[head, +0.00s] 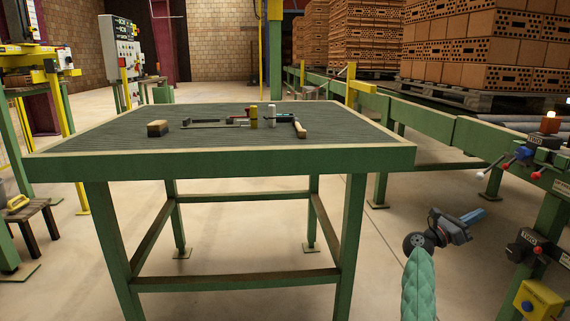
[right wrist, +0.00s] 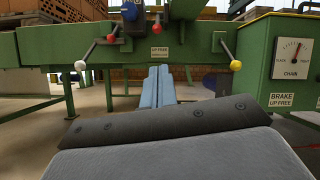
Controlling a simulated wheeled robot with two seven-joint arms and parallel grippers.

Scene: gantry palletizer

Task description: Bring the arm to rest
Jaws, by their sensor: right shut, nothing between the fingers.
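My right gripper (head: 480,213) has light blue fingers and hangs over the floor at the lower right of the head view, between the table and a green control stand. In the right wrist view its two fingers (right wrist: 157,85) lie side by side, shut and empty. The teal sleeve of my right arm (head: 420,288) rises from the bottom edge. My left arm and gripper are not in view.
A green table (head: 230,163) holds tools and a wooden block (head: 158,128). Levers with white (right wrist: 80,65), red (right wrist: 111,38) and yellow (right wrist: 236,65) knobs stick out around the fingers. A chain gauge box (right wrist: 295,60) stands at right. Brick stacks (head: 480,45) stand behind.

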